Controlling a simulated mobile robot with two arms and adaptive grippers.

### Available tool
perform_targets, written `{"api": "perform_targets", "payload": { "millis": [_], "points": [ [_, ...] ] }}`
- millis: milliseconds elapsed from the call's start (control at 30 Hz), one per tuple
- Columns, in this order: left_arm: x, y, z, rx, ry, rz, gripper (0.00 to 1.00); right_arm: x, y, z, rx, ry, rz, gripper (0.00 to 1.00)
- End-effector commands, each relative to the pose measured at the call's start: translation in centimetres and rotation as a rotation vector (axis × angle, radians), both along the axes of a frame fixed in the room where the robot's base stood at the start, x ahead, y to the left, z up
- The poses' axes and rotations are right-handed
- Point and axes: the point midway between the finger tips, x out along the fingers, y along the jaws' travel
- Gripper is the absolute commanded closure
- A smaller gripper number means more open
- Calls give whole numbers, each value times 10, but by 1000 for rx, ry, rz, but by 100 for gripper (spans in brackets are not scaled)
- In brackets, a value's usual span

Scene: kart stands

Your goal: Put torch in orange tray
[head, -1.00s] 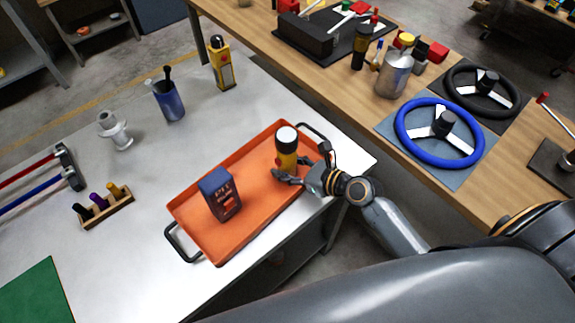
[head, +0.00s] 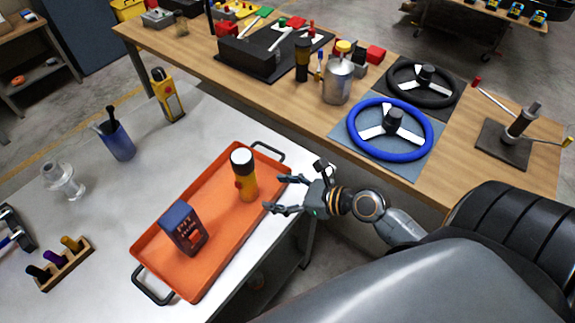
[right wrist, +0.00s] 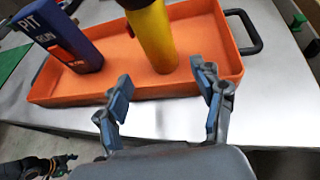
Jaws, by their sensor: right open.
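The torch (head: 245,178), yellow with a black band and a white top, stands upright in the orange tray (head: 205,279), toward its far end. It also shows in the right wrist view (right wrist: 152,38), with its top cut off. My right gripper (head: 270,194) is open and empty, just right of the tray's side. In the right wrist view its fingers (right wrist: 160,95) are spread, with the torch beyond the tips and apart from them.
A dark blue box (head: 183,228) stands in the tray's near half. A blue cup (head: 117,141), a yellow device (head: 168,97) and a wooden rack (head: 62,266) stand on the grey table. The wooden bench holds a blue steering wheel (head: 429,139) and a metal can (head: 337,82).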

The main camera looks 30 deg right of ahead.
Motion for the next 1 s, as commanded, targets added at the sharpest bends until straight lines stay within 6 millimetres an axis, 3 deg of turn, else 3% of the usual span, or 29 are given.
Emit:
{"api": "perform_targets", "payload": {
  "millis": [233, 833, 1000],
  "points": [
    [0, 0, -4, 0, 0, 0, 14, -19, -12, 9, 1, 1, 0, 32],
    [0, 0, -3, 0, 0, 0, 14, -20, -13, 10, -8, -3, 6, 32],
    [0, 1, -3, 1, 0, 0, 14, -32, 5, 0, -205, -69, 142, 32]
  ]
}}
